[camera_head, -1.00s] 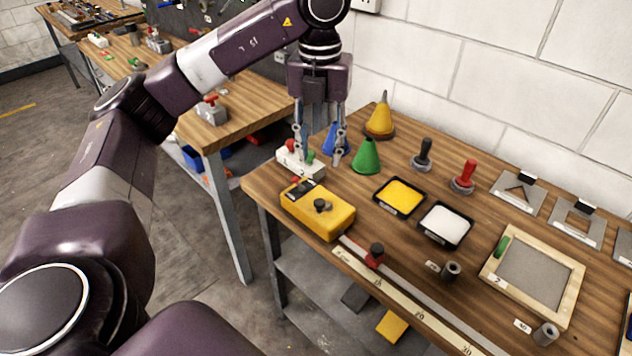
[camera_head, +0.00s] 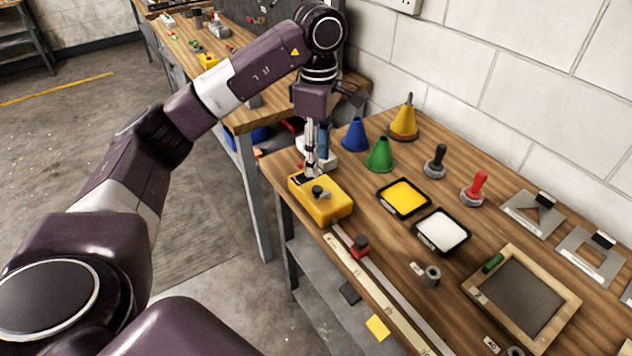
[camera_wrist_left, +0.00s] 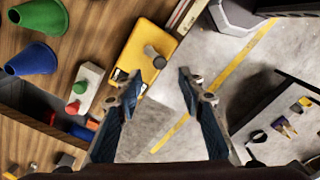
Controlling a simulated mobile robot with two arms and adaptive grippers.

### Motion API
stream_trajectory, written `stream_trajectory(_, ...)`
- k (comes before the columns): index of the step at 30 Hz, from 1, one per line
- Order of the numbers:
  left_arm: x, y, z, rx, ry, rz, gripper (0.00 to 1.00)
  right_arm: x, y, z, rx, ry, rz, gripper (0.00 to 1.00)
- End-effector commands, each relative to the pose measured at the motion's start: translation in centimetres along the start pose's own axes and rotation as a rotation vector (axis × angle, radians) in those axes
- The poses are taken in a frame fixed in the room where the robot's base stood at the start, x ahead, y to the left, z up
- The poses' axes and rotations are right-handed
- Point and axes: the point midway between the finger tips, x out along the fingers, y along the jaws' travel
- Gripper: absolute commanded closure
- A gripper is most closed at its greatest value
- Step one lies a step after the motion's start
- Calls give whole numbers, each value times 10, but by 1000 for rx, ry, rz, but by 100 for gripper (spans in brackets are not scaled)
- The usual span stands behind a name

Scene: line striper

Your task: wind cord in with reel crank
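The yellow reel box (camera_head: 335,206) sits near the workbench's left front edge, with a dark grey crank knob (camera_head: 317,191) on top. A thin grey strip, perhaps the cord, runs from it along the bench edge. My left gripper (camera_head: 314,170) points down over the box's far left end, close to the crank. In the left wrist view the gripper (camera_wrist_left: 160,86) is open and empty. The yellow box (camera_wrist_left: 138,55) and the crank (camera_wrist_left: 155,56) show there beyond the fingertips, slightly left of centre. My right gripper is not in view.
A white block (camera_wrist_left: 86,92) with red and green knobs is beside the box. Blue (camera_head: 354,135) and green (camera_head: 379,155) cones stand behind it. A red clamp with a dark knob (camera_head: 360,244) is by the strip. Yellow (camera_head: 403,213) and white trays lie right.

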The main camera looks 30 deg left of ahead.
Motion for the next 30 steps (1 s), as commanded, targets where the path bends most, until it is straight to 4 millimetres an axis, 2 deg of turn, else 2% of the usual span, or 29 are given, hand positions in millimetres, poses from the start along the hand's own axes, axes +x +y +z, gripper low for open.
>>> stream_trajectory(7,32,-1,0,1,2,-4,64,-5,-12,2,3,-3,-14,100)
stream_trajectory(15,67,-1,0,-1,1,-1,64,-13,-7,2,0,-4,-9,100)
stream_trajectory(26,74,0,0,-1,1,0,64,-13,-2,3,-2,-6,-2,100)
stream_trajectory(30,74,0,0,-1,1,0,80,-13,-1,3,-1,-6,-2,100)
